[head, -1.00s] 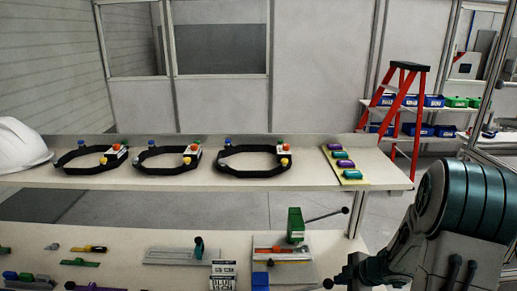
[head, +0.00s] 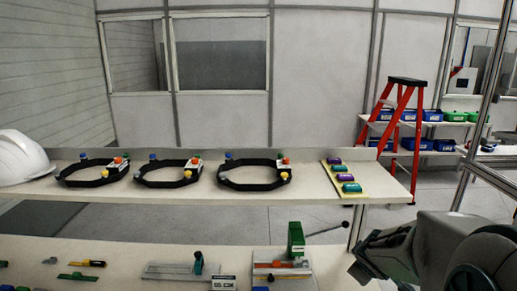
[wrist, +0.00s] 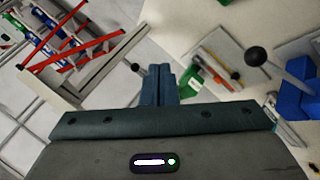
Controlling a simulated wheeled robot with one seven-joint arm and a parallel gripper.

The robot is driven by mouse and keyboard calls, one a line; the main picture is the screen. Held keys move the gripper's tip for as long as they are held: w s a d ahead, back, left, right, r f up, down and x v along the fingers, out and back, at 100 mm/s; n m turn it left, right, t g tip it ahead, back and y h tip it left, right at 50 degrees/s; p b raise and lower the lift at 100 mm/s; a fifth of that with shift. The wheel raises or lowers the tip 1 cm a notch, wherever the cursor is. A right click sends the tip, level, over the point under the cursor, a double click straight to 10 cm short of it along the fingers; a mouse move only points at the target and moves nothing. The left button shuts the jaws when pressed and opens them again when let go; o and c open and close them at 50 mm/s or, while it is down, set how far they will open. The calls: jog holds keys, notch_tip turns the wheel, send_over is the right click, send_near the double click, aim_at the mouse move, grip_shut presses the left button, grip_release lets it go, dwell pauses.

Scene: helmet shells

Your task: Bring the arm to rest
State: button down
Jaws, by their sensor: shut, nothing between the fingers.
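My gripper shows in the wrist view (wrist: 158,86), its two dark blue fingers pressed together with nothing between them. In the head view my arm is at the lower right, beside the lower bench's right end, and I cannot make out the fingertips there. No helmet part is in the gripper. Three black helmet rings, the left one (head: 93,182), the middle one (head: 168,183) and the right one (head: 254,186), lie on the upper shelf (head: 300,192). A white helmet shell (head: 22,158) sits at the shelf's left end.
A yellow strip with purple and teal pieces (head: 344,178) lies at the shelf's right. The lower bench (head: 120,252) carries fixtures, a green block (head: 296,238) and small parts. A ball-ended lever (wrist: 256,56) is close to my gripper. A red ladder (head: 400,130) stands behind.

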jog(key=s+a+r+m+g+y, duration=0.1)
jog(key=s+a+m+g, duration=0.1)
jog(key=s+a, duration=0.4)
jog(key=s+a+r+m+g+y, duration=0.2)
jog(key=s+a+m, duration=0.3)
jog(key=s, duration=0.8)
jog(key=shift+s+a+r, duration=0.15)
jog(key=shift+a+r, duration=0.1)
jog(key=shift+a, duration=0.3)
